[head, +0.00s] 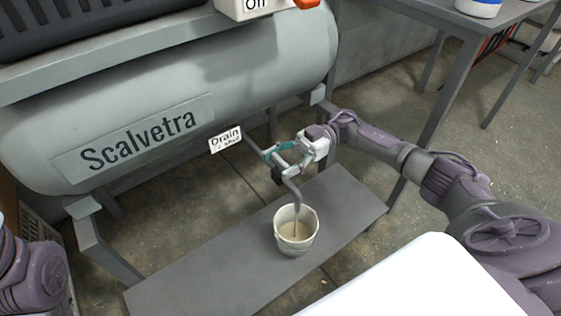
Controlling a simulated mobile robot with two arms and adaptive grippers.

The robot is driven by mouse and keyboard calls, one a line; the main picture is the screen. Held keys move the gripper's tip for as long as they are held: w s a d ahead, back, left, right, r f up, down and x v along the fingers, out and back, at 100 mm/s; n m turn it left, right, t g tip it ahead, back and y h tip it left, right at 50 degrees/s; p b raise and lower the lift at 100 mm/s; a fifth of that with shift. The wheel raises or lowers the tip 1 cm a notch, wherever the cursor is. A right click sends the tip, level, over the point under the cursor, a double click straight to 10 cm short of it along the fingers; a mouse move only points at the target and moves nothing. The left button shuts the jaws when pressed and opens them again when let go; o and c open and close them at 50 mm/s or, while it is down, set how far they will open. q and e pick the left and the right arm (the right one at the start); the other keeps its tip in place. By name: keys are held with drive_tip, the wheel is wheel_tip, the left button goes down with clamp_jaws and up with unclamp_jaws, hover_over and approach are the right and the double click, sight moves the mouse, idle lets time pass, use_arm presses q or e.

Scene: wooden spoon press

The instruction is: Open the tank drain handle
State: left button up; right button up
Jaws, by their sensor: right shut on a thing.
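The grey tank (165,125) labelled "Scalvetra" lies across the left and middle of the head view. A drain pipe (291,190) comes from its lower side and bends down over a bucket. My right gripper (275,163) is at the drain valve, its jaws closed around the handle area. The handle itself is mostly hidden by the fingers. A white "Drain" sign (226,139) hangs just left of the valve. A bucket (296,240) with pale liquid in it stands under the pipe's end, and a thin stream seems to fall into it. My left gripper is out of view.
The bucket stands on a low grey bench (205,270). A white switch box (250,8) marked "Off" with an orange part sits above the tank. A grey table (465,22) stands at the upper right. Concrete floor (400,95) is open between them.

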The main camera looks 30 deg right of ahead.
drive_tip(key=o, duration=1.2)
drive_tip(key=shift+c, duration=0.2)
drive_tip(key=w+d, duration=0.1)
drive_tip(key=d, duration=0.6)
drive_tip(key=shift+d, duration=0.2)
drive_tip(key=shift+f, duration=0.1)
